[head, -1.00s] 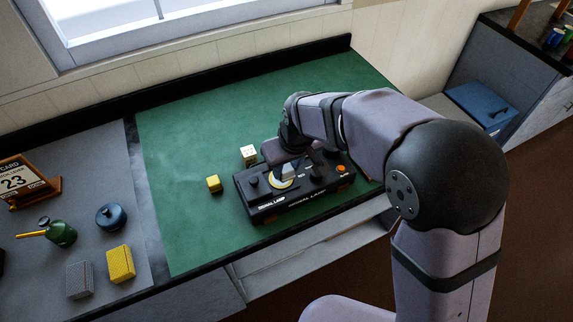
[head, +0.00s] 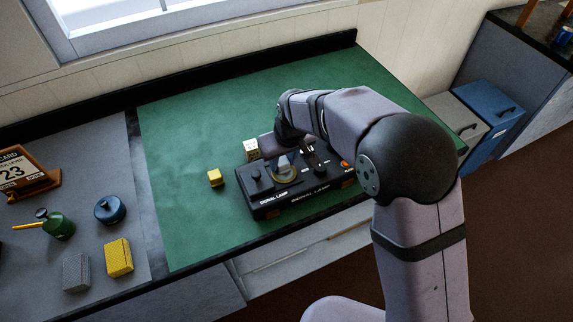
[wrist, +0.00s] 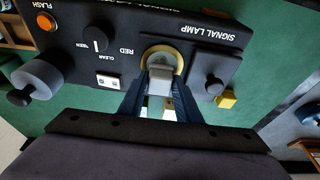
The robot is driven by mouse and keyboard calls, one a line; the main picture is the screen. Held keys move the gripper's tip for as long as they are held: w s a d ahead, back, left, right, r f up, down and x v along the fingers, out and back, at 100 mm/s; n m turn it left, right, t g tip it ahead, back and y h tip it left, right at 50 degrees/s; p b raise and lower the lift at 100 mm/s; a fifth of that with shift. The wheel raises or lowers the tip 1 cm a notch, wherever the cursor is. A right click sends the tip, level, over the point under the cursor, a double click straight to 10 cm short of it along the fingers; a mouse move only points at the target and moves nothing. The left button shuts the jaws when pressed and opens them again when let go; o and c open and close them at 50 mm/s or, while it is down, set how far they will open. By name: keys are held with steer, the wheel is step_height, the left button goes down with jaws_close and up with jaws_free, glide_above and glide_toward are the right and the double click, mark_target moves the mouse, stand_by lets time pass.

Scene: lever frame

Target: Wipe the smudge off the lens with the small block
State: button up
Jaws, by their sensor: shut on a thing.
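The black signal lamp box (head: 262,205) lies on the green mat. Its round lens (head: 284,176) has a yellow rim, and the lens also shows in the wrist view (wrist: 163,54). A small grey block (head: 285,163) is at the lens, and it shows between my fingers in the wrist view (wrist: 161,76). My gripper (wrist: 158,90) is shut on this block, with a blue finger on each side. The block overlaps the lens; I cannot tell if it touches the glass. No smudge can be made out, and the block hides part of the lens.
A dark knob (wrist: 211,87) and a grey round knob (wrist: 37,82) stand up from the box on either side of the lens. A yellow cube (head: 215,177) sits left of the box, a cream cube (head: 252,149) behind it. The mat's back left is clear.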

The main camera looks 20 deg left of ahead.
mark_target(288, 178)
steer(key=shift+w+a+f, duration=0.1)
steer(key=shift+w+a, duration=0.4)
steer(key=shift+s+d+b, duration=0.75)
steer(key=shift+s+d, duration=1.2)
steer(key=shift+d, duration=0.05)
steer(key=shift+s+d+r, duration=0.15)
steer(key=shift+s+r, duration=0.05)
steer(key=shift+r, duration=0.15)
step_height(288, 178, up, 8)
steer(key=p, duration=0.6)
steer(key=shift+f, duration=0.15)
